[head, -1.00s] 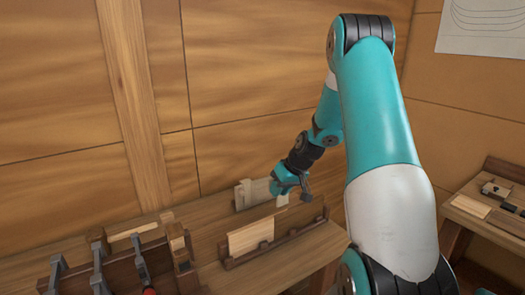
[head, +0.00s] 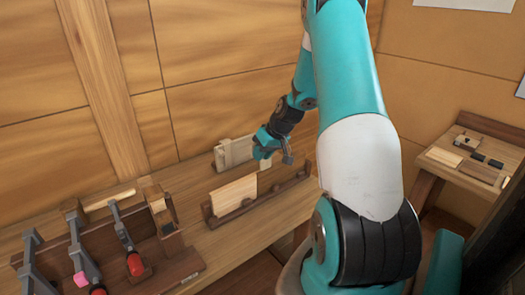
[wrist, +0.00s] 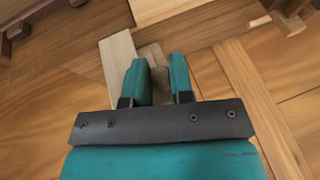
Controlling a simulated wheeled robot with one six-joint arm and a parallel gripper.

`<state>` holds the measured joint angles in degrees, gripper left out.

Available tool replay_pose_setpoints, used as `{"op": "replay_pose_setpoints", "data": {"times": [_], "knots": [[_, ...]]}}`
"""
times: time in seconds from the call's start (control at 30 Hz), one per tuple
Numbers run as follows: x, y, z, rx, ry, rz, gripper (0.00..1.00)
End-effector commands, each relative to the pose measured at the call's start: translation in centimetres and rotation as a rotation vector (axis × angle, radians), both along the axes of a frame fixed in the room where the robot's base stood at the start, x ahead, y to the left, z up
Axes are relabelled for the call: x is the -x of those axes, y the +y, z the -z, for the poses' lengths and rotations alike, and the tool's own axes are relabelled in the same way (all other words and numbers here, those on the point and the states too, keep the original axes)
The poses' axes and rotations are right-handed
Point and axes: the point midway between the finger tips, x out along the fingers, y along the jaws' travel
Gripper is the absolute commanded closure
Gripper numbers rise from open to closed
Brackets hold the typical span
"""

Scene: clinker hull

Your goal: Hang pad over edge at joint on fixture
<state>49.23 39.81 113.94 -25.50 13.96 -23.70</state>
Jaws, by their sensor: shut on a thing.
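A pale board (head: 234,194) stands upright in the front rack (head: 212,219). Another pale board (head: 233,153) stands in the rear rack, partly behind my gripper. I cannot tell which edge is the joint, or whether the held piece touches a board.
A dark wooden stand with several grey clamps (head: 122,232) with red handles is at the left. A small pink piece (head: 80,280) sits by one clamp. A side bench (head: 480,165) with small items is at the right. The wall is close behind the racks.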

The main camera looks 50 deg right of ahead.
Motion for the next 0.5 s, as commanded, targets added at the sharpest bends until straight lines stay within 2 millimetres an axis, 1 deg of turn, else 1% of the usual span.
{"op": "replay_pose_setpoints", "data": {"times": [0.03, 0.5], "knots": [[0.0, 0.0, 1.0, 0.0, 0.001, 0.0, 1.0], [0.0, 0.1, 5.9, 0.0, 0.0, 0.0, 1.0]]}}
